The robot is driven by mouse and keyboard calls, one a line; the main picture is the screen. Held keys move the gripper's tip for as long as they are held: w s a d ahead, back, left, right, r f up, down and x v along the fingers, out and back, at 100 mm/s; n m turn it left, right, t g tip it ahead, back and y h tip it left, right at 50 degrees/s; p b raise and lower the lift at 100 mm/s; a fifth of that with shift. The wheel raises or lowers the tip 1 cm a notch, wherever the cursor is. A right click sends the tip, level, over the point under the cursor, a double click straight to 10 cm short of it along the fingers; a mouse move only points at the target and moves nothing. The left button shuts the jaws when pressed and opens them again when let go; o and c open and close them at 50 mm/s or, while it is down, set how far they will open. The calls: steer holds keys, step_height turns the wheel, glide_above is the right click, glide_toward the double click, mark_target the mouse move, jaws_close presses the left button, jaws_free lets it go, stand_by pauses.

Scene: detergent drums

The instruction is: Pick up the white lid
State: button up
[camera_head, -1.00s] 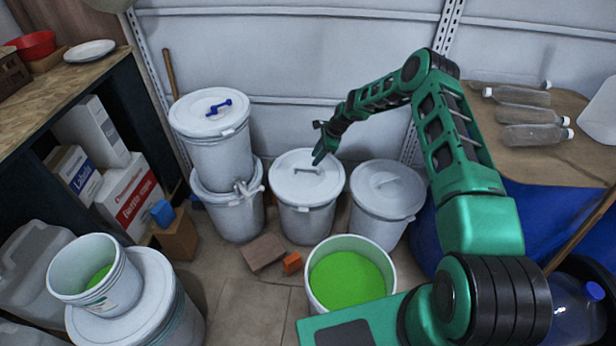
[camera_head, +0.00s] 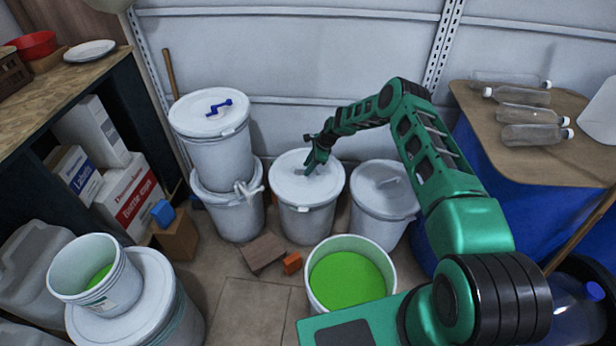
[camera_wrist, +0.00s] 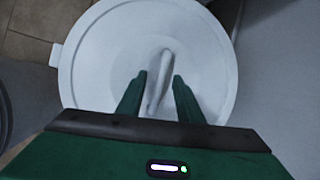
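A round white lid (camera_head: 288,178) covers the middle bucket in the head view. It also fills much of the wrist view (camera_wrist: 95,60), where its raised bar handle (camera_wrist: 160,78) runs nearly along my finger direction. My gripper (camera_head: 312,170) is over the lid's centre and hides most of the handle in the head view. In the wrist view my gripper (camera_wrist: 159,80) is open, with one finger on each side of the handle and visible gaps to it. I cannot tell how far the fingertips are above the lid.
A grey lidded bucket (camera_head: 384,188) stands just right. Stacked white buckets (camera_head: 220,155) with a blue-handled lid stand left. An open bucket of green contents (camera_head: 318,300) stands in front. A brown block (camera_head: 262,253) and an orange block (camera_head: 292,263) lie on the floor.

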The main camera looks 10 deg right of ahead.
jaws_close()
steer(key=shift+s+a, duration=0.1)
steer(key=shift+a, duration=0.1)
stand_by(1.1)
